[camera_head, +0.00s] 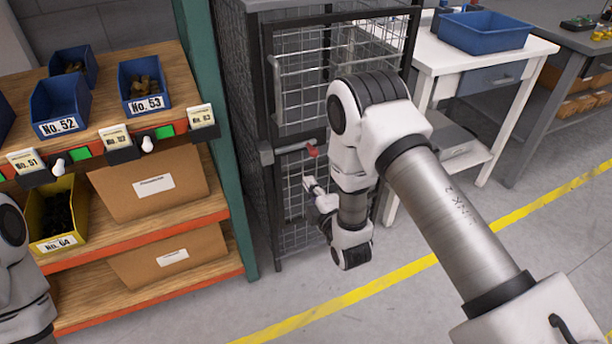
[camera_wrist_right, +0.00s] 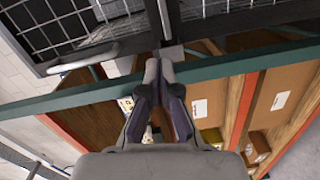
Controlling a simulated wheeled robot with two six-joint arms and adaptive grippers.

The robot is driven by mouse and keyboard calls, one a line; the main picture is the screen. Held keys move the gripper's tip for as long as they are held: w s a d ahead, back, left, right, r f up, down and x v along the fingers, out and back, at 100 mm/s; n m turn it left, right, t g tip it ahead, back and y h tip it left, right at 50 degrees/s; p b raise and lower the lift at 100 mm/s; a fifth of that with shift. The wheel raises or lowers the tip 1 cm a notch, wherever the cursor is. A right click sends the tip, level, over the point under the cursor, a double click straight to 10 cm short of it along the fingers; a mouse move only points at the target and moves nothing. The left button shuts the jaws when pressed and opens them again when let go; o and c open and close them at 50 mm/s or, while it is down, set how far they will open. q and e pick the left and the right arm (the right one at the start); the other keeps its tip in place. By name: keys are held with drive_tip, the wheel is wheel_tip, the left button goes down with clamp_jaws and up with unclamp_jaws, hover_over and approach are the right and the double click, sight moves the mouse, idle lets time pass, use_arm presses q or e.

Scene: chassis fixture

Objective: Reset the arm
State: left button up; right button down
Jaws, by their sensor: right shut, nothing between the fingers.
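My right arm (camera_head: 440,215) reaches in from the right in the head view, its forearm bent down in front of the wire cage (camera_head: 303,70). My right gripper (camera_head: 309,184) is small there and points left, just below the cage's red latch (camera_head: 313,150). In the right wrist view its fingers (camera_wrist_right: 158,68) are together and hold nothing. Part of my left arm (camera_head: 22,270) shows at the left edge of the head view; its gripper is out of view.
A wooden shelf rack (camera_head: 215,205) with a green post (camera_head: 205,60) stands left of the cage, holding blue bins (camera_head: 60,108), cardboard boxes (camera_head: 150,185) and a yellow bin (camera_head: 57,212). A white table (camera_head: 450,55) with a blue tray (camera_head: 485,35) stands behind my right arm. Open floor lies in front.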

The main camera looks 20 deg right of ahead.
drive_tip(key=shift+d+f, duration=0.1)
drive_tip(key=shift+f, duration=0.05)
drive_tip(key=s+f+m+g+p, duration=0.3)
drive_tip(key=s+m+g+p, duration=0.3)
drive_tip(key=s, duration=1.1)
drive_tip(key=s+f+m+g+p, duration=0.4)
drive_tip(key=s+m+g, duration=0.6)
drive_tip(key=s, duration=0.8)
drive_tip(key=shift+s+d+g+p, duration=0.15)
drive_tip(key=shift+s+g+p, duration=0.1)
drive_tip(key=shift+g+p, duration=0.6)
